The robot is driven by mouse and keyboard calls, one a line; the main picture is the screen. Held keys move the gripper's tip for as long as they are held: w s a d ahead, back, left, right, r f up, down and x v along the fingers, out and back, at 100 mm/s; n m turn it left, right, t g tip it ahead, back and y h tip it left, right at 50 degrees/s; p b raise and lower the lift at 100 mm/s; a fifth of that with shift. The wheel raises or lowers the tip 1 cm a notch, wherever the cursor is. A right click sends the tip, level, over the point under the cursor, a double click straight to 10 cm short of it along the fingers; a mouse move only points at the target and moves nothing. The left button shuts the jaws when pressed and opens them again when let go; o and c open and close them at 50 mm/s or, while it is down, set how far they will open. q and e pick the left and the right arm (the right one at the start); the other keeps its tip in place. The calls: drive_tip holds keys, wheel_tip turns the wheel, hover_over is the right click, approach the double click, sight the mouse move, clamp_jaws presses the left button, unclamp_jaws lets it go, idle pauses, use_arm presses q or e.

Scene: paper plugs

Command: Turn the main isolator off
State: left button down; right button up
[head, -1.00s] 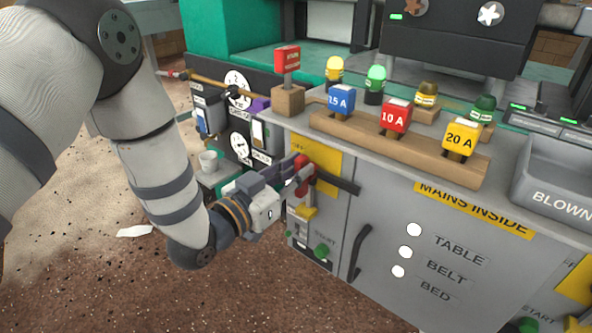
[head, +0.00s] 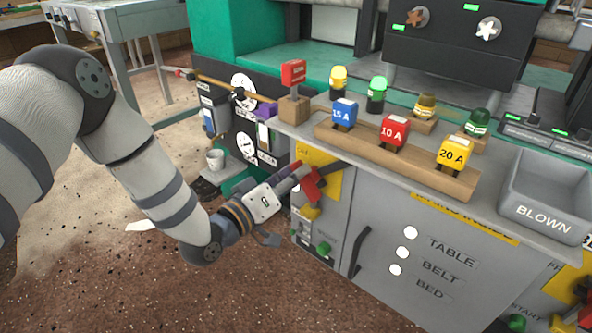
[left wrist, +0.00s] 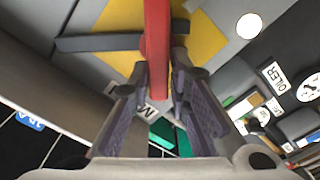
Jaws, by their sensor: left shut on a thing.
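The main isolator's red handle (head: 313,188) is on a yellow plate (head: 328,199) at the upper left of the grey cabinet front. A dark bar (head: 331,171) runs out to the right from behind it. My left gripper (head: 301,177) reaches it from the left and is shut on the handle. In the left wrist view, the red handle (left wrist: 157,45) stands upright between the purple-grey finger pads (left wrist: 155,95), with the yellow plate (left wrist: 197,38) behind. The fingers hide part of the handle. My right gripper is not in view.
Below the isolator are a yellow part (head: 309,212) and a green button (head: 323,248). A black door handle (head: 360,250) stands to the right. Coloured fuses (head: 394,131) stand on a wooden rail above, beside a grey BLOWN tray (head: 543,212).

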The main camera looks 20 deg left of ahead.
use_arm(q)
drive_tip(key=n, duration=0.4)
drive_tip(key=f+n, duration=0.1)
drive_tip(key=n, duration=0.3)
drive_tip(key=shift+w+a+f, duration=0.1)
drive_tip(key=shift+a+f, duration=0.05)
drive_tip(key=shift+a, duration=0.05)
drive_tip(key=shift+n+b, duration=0.4)
drive_tip(key=shift+n, duration=0.3)
drive_tip(key=c, duration=1.6)
unclamp_jaws()
drive_tip(key=shift+o, duration=0.2)
drive_tip(key=shift+f, duration=0.1)
